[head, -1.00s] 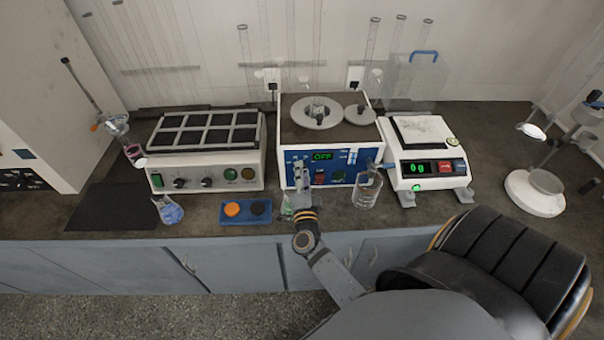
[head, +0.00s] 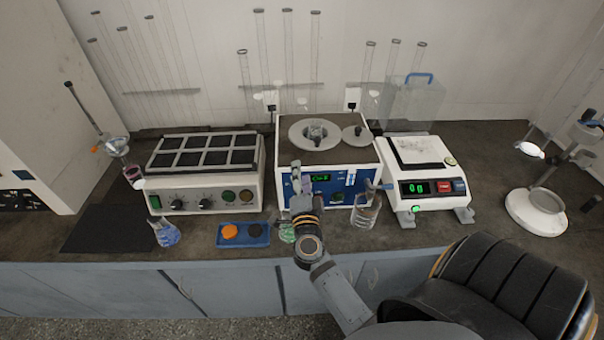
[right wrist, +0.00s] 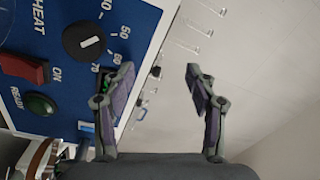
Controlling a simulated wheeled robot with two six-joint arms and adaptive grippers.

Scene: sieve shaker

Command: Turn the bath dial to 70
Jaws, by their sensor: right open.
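The bath is the box with a blue front panel (head: 352,182) at the middle of the bench. In the right wrist view its black round dial (right wrist: 84,42) has a white pointer bar, aimed roughly at the 50 to 60 side of its scale. The marks 40, 50, 60 and 70 show beside it. My right gripper (right wrist: 158,82) is open and empty, with one finger over the panel edge near the 70 mark and the other beyond the panel. In the head view my right gripper (head: 301,182) is before the panel's left part and hides some of it; I cannot make out the dial there.
In the right wrist view a red switch (right wrist: 22,67) and a green button (right wrist: 40,104) sit by the dial. A beaker (head: 366,209) stands before the bath's right side, beside the balance (head: 425,165). A green-tinted flask (head: 287,232) stands close to my right arm.

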